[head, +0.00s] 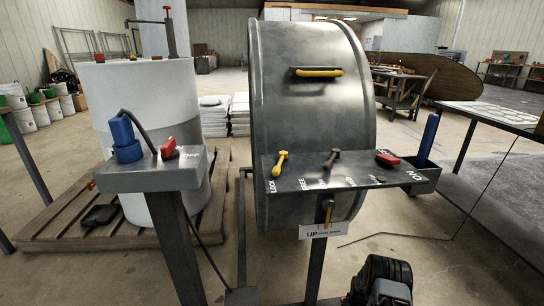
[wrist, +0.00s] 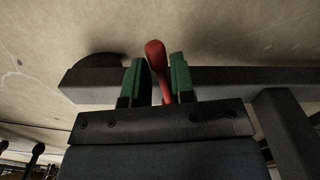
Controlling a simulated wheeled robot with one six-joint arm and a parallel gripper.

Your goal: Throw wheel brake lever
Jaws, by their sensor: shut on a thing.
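In the wrist view a red lever (wrist: 155,54) with a rounded end stands between the green pads of my gripper (wrist: 157,72). My gripper is shut on it, one pad on each side. The lever's lower part runs down behind the gripper body and its base is hidden. A dark horizontal bar (wrist: 225,78) passes behind the pads. In the head view neither my gripper nor this held lever can be made out; a dark part of my arm shows at the bottom edge, right of centre.
Concrete floor lies open at lower right.

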